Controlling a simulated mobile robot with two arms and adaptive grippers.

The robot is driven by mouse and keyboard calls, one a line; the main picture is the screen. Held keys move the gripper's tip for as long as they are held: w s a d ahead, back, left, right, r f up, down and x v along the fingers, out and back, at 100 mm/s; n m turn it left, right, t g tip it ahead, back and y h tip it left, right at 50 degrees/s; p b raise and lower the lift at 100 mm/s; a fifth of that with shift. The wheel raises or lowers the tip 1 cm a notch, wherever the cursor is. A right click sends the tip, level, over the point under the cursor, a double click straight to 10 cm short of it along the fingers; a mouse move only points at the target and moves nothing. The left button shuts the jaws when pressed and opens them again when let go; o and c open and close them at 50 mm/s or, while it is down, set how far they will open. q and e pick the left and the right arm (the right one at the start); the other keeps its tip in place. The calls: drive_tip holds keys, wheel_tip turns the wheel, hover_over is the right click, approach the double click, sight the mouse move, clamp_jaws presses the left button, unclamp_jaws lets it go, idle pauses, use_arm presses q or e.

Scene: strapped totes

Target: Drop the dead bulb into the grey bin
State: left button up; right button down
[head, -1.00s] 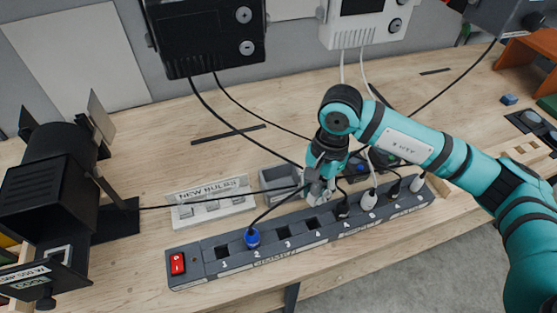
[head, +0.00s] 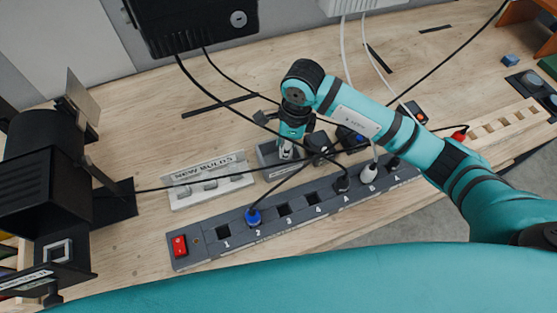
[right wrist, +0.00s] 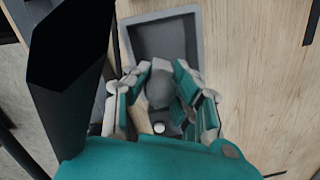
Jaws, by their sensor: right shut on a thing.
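The small open grey bin (head: 264,157) stands on the bench behind the power strip; it also shows in the right wrist view (right wrist: 197,24). My right gripper (head: 286,152) is above it, pointing down. In the right wrist view my right gripper (right wrist: 162,92) is shut on the dead bulb (right wrist: 160,90), a dark grey round bulb with a pale base end. The bulb appears over the bin's near part; its height above the bin is unclear. In the head view the bulb is hard to make out. My left gripper is out of view.
The power strip (head: 268,233) holds several plugs, with a red switch (head: 180,245) at its left end. The "NEW BULBS" holder (head: 210,186) stands left of the bin. Cords cross close to my right gripper. A black lamp (head: 45,185) stands at left.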

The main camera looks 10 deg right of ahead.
drive_tip(key=shift+f, duration=0.75)
drive_tip(key=c, duration=1.4)
unclamp_jaws()
drive_tip(key=o, duration=0.3)
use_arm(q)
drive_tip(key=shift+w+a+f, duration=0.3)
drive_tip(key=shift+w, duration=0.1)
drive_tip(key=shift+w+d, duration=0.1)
use_arm(e)
drive_tip(key=r, duration=0.8)
drive_tip(key=d+r, duration=0.1)
drive_tip(key=r, duration=0.3)
drive_tip(key=shift+s+d, duration=0.1)
drive_tip(key=shift+s, duration=0.15)
